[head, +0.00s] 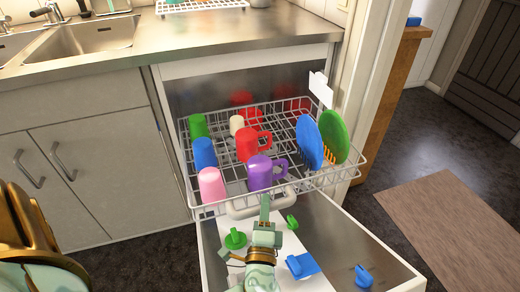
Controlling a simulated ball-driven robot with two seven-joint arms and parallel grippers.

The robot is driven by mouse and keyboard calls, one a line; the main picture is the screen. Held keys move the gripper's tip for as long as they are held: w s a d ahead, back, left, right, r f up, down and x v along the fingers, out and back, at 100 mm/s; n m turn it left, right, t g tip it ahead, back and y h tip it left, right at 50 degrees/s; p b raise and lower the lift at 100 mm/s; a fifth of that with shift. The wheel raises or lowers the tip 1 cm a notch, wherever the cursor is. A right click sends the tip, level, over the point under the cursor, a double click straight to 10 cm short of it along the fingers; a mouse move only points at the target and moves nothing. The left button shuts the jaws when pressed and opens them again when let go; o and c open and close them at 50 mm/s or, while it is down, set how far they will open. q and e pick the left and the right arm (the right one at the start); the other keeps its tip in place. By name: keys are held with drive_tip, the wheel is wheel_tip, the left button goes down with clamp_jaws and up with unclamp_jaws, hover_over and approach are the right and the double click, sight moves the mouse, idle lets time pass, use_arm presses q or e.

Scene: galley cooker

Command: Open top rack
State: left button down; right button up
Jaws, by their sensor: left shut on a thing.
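The top rack (350,167) is a white wire basket standing out from the dishwasher (245,68) over its lowered door. It holds several cups, among them a pink cup (212,186), a purple mug (263,173) and a red mug (248,145), with a blue plate (309,142) and a green plate (334,136) upright at the right. My left gripper (265,207) is at the middle of the rack's front edge, shut on its pale grey handle (242,209). The gripper partly hides the handle. My right gripper is not in view.
The open door (386,262) lies below the rack, with green and blue pieces over it. A steel counter (225,33) with a sink (88,36) runs above. Closed cabinets (100,165) stand at left. The floor by the brown mat (440,225) is clear.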

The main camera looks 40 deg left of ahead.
use_arm(q)
drive_tip(key=shift+s+d+f, duration=0.1)
drive_tip(key=shift+s+d, duration=0.25)
drive_tip(key=shift+d, duration=0.25)
drive_tip(key=shift+s+d, duration=0.35)
drive_tip(key=shift+d, duration=0.2)
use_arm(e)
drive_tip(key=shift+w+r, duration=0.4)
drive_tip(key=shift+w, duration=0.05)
use_arm(q)
drive_tip(key=c, duration=1.3)
unclamp_jaws()
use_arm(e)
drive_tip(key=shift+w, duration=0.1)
use_arm(q)
drive_tip(key=p+v, duration=0.1)
drive_tip(key=v, duration=1.1)
drive_tip(key=shift+p, duration=0.35)
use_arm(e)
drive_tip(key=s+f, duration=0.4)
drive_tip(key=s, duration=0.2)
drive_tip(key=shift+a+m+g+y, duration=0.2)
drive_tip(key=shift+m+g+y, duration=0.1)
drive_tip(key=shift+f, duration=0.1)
